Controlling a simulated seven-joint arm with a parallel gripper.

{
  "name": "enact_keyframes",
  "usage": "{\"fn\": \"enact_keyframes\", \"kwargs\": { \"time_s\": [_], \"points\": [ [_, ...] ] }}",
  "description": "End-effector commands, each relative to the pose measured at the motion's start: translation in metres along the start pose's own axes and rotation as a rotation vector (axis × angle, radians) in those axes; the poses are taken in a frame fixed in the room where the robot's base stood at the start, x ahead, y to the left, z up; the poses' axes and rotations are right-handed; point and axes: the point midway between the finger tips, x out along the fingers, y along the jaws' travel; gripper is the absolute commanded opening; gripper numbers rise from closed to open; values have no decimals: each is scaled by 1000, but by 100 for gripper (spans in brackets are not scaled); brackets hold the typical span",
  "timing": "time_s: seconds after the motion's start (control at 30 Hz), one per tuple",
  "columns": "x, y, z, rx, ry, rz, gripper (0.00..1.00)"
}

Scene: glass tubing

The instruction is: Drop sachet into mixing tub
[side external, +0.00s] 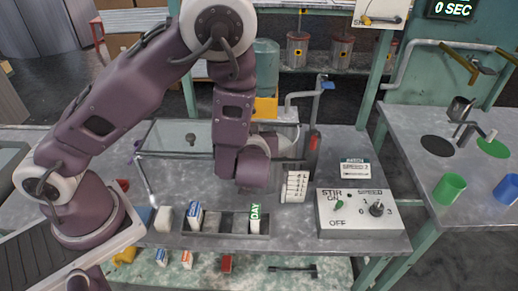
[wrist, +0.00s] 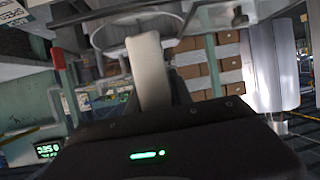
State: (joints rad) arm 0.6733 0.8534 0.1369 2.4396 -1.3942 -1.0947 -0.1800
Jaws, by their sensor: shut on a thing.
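My gripper (wrist: 152,105) shows in the wrist view as a dark body with a pale, narrow slab standing up from it. The slab looks like a plain sachet (wrist: 148,60) seen edge-on, and the gripper is shut on it; no label shows. Beyond it is a clear round rim, likely the mixing tub (wrist: 104,38). In the side view a pale cylindrical vessel, likely the same tub (side external: 287,131), stands behind and right of my wrist. My arm hides the fingertips and held sachet there. A blue-labelled sachet (side external: 195,213) and a green-labelled one (side external: 256,219) stand in a tray.
The grey tray (side external: 225,222) lies at the table's front. A control box (side external: 358,212) with switch and knob stands right of it. A red-topped post (side external: 313,146) is close to the tub. A glass tank (side external: 165,138) is behind my arm. A second table carries green and blue cups.

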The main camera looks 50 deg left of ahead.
Motion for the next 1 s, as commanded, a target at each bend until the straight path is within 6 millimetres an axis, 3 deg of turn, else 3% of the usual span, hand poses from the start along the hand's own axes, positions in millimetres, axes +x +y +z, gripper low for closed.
{"fn": "enact_keyframes", "kwargs": {
  "time_s": [0.03, 0.2, 0.3, 0.43, 0.57, 0.73, 1.0],
  "points": [
    [2, 14, -20, -6, 4, 19, 0],
    [32, 68, -64, 73, 7, 179, 0],
    [50, 92, -83, 123, 6, 288, 0],
    [73, 108, -97, 179, 6, 413, 0],
    [95, 111, -101, 232, 4, 538, 0],
    [120, 98, -83, 309, -1, 708, 0],
    [127, 85, -55, 348, -2, 824, 0]
  ]
}}
